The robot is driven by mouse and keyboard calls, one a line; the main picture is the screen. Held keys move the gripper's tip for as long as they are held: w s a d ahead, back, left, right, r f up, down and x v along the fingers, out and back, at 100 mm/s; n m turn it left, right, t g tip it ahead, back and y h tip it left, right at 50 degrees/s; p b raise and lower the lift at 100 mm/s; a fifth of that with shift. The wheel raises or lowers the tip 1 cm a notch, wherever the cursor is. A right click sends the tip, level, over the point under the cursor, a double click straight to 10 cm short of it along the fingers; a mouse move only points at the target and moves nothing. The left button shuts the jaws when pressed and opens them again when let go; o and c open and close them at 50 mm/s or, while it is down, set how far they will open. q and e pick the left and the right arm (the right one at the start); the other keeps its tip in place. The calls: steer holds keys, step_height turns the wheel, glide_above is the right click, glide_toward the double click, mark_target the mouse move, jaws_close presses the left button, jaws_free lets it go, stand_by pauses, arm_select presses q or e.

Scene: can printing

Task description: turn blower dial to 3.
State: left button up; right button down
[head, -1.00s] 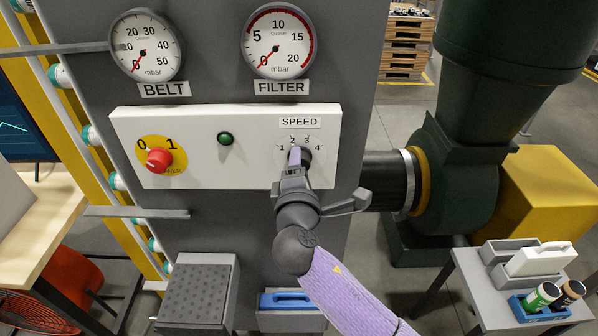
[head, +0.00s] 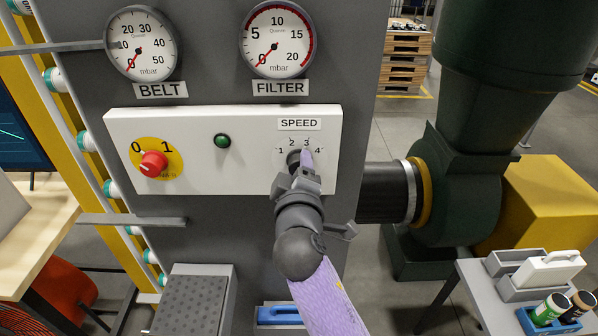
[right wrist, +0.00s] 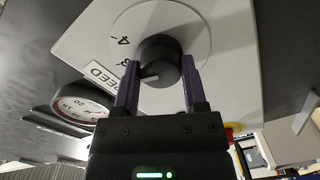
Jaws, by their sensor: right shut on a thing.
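The blower dial is a dark round knob under the SPEED label, with marks 1 to 4 around it, on the white control panel (head: 225,180). My right gripper (head: 301,160) is shut on the knob and hides most of it in the head view. In the right wrist view the two purple fingers clasp the knob (right wrist: 158,55) from both sides. The knob's white line points left, toward the side of the 3; the exact mark it meets is hard to tell. My left gripper is out of view.
The same panel has a red switch knob (head: 153,164) marked 0 and 1 and a green button (head: 222,141). The BELT gauge (head: 140,42) and FILTER gauge (head: 276,40) are above, both near 0. A dark green blower (head: 456,185) stands at the right.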

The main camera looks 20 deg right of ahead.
steer(key=shift+f, duration=0.1)
stand_by(0.5)
steer(key=shift+c, duration=0.7)
jaws_free()
